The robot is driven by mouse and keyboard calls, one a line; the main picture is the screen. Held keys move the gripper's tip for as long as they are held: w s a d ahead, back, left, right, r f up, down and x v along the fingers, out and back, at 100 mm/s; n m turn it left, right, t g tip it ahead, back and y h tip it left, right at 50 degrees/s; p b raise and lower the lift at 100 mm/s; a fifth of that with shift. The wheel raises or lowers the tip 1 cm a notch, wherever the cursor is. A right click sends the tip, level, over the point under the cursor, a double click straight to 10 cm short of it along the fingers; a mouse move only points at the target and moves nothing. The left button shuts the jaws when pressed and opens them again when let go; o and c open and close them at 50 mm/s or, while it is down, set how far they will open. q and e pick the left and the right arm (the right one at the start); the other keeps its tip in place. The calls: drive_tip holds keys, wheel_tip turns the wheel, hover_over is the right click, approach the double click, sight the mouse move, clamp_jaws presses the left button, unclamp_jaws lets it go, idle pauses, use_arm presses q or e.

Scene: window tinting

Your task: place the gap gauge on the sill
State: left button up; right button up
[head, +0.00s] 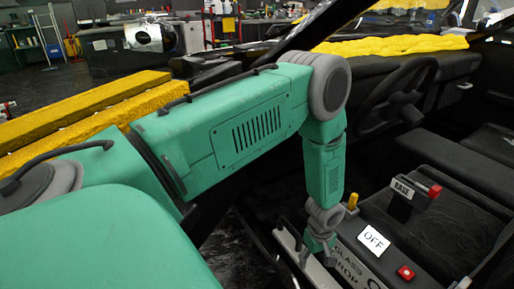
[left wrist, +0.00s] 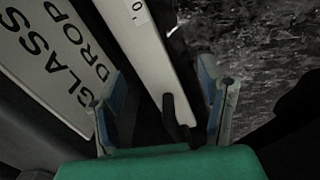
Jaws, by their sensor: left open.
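My left gripper (head: 320,250) points down beside the box marked "GLASS DROP" (head: 348,262). In the left wrist view its two fingers (left wrist: 165,100) are apart. A pale strip (head: 288,243), which looks like the sill, runs along the box's left side. In the wrist view the strip (left wrist: 150,50) passes between and beyond the fingers and bears a white label. A dark, upright, rounded piece (left wrist: 178,122) shows between the fingers; I cannot tell whether it is the gap gauge. No other thing is clearly the gauge. My right gripper is not in view.
The box has a lit "OFF" display (head: 374,239), a yellow knob (head: 352,201) and a red button (head: 405,272). A black block marked "BASE" (head: 405,196) with a red end stands on the seat. A steering wheel (head: 398,95) is behind. Yellow padding (head: 95,103) lies at left.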

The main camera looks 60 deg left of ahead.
use_arm(q)
drive_tip(key=s+d+r+m, duration=0.1)
drive_tip(key=s+m, duration=0.6)
drive_tip(key=s, duration=0.6)
drive_tip(key=s+d+r+m, duration=0.2)
drive_tip(key=s+m, duration=0.6)
drive_tip(key=s, duration=0.5)
drive_tip(key=shift+r+t, duration=0.3)
wheel_tip(320, 180, up, 4)
drive_tip(key=p, duration=0.4)
drive_tip(key=shift+w+a+r, duration=0.1)
drive_tip(key=shift+w+r, duration=0.05)
